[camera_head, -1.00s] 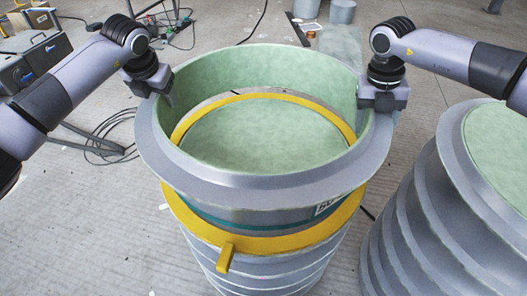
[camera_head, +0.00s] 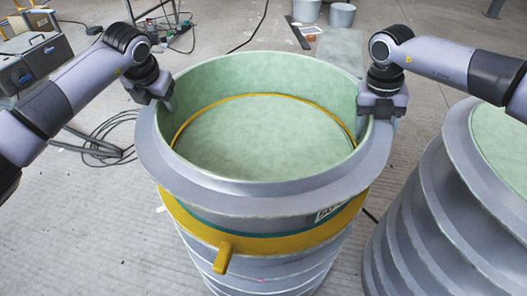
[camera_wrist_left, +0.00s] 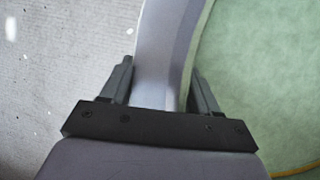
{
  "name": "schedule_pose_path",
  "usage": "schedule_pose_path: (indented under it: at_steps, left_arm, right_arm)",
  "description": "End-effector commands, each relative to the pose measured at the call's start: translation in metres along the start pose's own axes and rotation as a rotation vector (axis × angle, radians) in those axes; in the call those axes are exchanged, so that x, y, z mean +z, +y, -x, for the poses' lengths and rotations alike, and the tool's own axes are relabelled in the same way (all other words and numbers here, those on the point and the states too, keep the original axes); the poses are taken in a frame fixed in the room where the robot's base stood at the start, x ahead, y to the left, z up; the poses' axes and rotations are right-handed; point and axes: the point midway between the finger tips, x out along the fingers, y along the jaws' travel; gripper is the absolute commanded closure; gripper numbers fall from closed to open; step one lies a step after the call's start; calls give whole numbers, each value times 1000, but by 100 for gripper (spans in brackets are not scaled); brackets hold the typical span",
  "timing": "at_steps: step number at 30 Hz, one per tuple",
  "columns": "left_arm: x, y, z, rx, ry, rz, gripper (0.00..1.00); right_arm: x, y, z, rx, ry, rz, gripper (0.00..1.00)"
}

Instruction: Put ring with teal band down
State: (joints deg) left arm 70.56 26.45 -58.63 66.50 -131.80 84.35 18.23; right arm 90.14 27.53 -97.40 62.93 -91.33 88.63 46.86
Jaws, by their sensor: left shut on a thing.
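The ring with the teal band (camera_head: 250,201) is a wide grey ring with a pale green inside, held level over the stack of grey moulds (camera_head: 268,272). A thin strip of its teal band shows just above the yellow collar (camera_head: 285,242) on the stack. I cannot tell whether the ring touches the collar. My left gripper (camera_head: 166,102) is shut on the ring's left wall; in the left wrist view the wall (camera_wrist_left: 160,65) runs between its fingers. My right gripper (camera_head: 361,112) is shut on the ring's right wall, its fingertips partly hidden.
A second stack of ribbed grey moulds (camera_head: 425,232) with a green top stands close on the right. A dark toolbox (camera_head: 35,62) and cables (camera_head: 105,140) lie at the left. Buckets (camera_head: 342,15) stand at the back. The floor at front left is clear.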

Motion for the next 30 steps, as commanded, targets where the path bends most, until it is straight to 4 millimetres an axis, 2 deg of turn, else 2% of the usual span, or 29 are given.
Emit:
schedule_pose_path:
  at_steps: [8, 9, 11, 22, 26, 30]
  left_arm:
    - [-3, -1, -10, 0, -6, 6, 100]
    - [-4, -1, -10, 0, 1, 6, 30]
    - [-4, -1, -10, 0, 1, 5, 14]
    - [-4, -1, -5, 0, -1, 2, 14]
    - [-3, -1, 13, 0, -3, 0, 14]
    - [-3, 0, 43, 1, -5, 1, 14]
  right_arm:
    - [1, 2, -10, 6, -4, -3, 100]
    - [1, 1, -11, 4, -1, -3, 29]
    - [0, 1, -10, 3, -1, -2, 13]
    - [0, 1, -11, 1, 0, -1, 13]
    - [0, 1, -11, 0, 0, 0, 13]
    - [0, 1, -11, 0, 0, 0, 13]
